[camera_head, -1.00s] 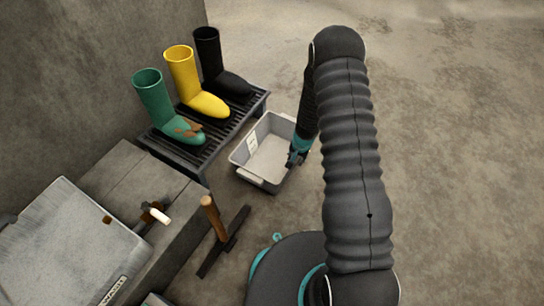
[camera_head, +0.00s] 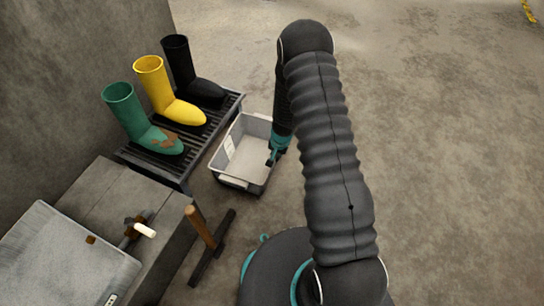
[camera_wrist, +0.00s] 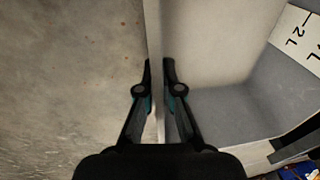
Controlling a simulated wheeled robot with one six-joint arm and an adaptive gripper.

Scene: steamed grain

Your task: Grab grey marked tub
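The grey tub (camera_head: 253,181) is an open, light grey box with a white label (camera_head: 230,146) on its inner left wall. In the head view it is right of the boot rack; whether it rests on the floor or hangs just above it I cannot tell. My gripper (camera_head: 272,160) is at the tub's right wall, pointing down. In the wrist view my gripper (camera_wrist: 158,64) has one finger on each side of the tub wall (camera_wrist: 153,30), closed up against it. The label (camera_wrist: 300,38) with "2 L" shows at the upper right there.
A dark slatted rack (camera_head: 172,168) holds green (camera_head: 125,108), yellow (camera_head: 155,88) and black (camera_head: 180,62) boots. A hammer-like tool (camera_head: 204,232) with a wooden handle is nearer, beside a grey block (camera_head: 104,190). The concrete floor on the right is clear.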

